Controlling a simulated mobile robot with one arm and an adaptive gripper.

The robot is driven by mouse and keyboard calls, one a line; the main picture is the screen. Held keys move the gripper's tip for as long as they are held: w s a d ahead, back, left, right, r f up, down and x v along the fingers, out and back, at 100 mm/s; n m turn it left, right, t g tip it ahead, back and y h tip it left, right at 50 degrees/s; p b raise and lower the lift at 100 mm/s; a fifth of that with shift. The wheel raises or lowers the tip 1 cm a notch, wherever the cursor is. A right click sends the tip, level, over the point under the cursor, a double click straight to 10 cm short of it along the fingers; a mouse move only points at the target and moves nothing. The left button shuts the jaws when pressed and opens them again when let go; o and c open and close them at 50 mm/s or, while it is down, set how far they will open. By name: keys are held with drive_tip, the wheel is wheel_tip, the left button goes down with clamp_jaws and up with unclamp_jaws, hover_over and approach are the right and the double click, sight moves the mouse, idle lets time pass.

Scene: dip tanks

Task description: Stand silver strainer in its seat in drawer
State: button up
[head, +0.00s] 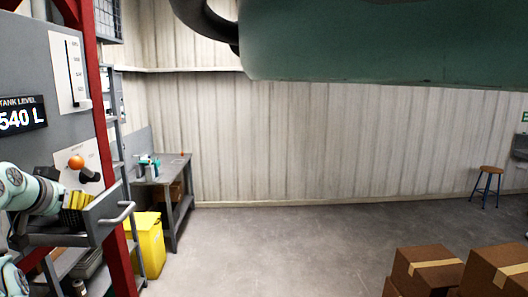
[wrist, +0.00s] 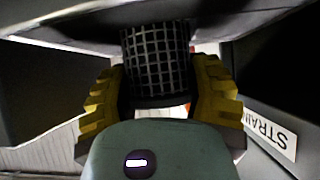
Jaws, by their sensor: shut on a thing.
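In the wrist view my gripper (wrist: 160,100) has its yellow ridged fingers on both sides of the strainer (wrist: 158,55), a dark mesh cylinder, and is shut on it. The strainer looks dark here rather than silver. The open drawer (head: 100,217) shows in the head view at the left, with a silver handle, and my yellow fingers (head: 77,200) are at it. In the wrist view a label reading "STRAIN" (wrist: 270,134) is on the drawer wall at the right. The seat is hidden, and I cannot tell whether the strainer touches it.
A grey panel (head: 62,130) with an orange knob (head: 76,162) and a tank level display (head: 20,117) stands above the drawer. A red post (head: 112,190) is close beside it. A yellow bin (head: 149,245) and workbench (head: 160,178) stand behind. The floor in the middle is clear.

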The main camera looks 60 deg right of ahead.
drive_tip(key=shift+f, duration=0.15)
drive_tip(key=shift+f+b, duration=0.15)
drive_tip(key=shift+b, duration=0.15)
drive_tip(key=o, duration=1.3)
drive_tip(key=shift+a, duration=0.1)
drive_tip(key=shift+c, duration=0.2)
drive_tip(key=shift+r+p, duration=0.2)
drive_tip(key=shift+p, duration=0.1)
drive_tip(key=shift+s+a+b, duration=0.15)
drive_tip(key=shift+a+b, duration=0.2)
drive_tip(key=shift+b, duration=0.5)
drive_tip(key=b+v, duration=0.2)
drive_tip(key=v, duration=0.3)
drive_tip(key=shift+r, duration=0.25)
drive_tip(key=shift+s+a+r+p, duration=0.3)
drive_tip(key=shift+s+a+r, duration=0.05)
drive_tip(key=shift+a, duration=0.05)
drive_tip(key=shift+s, duration=0.1)
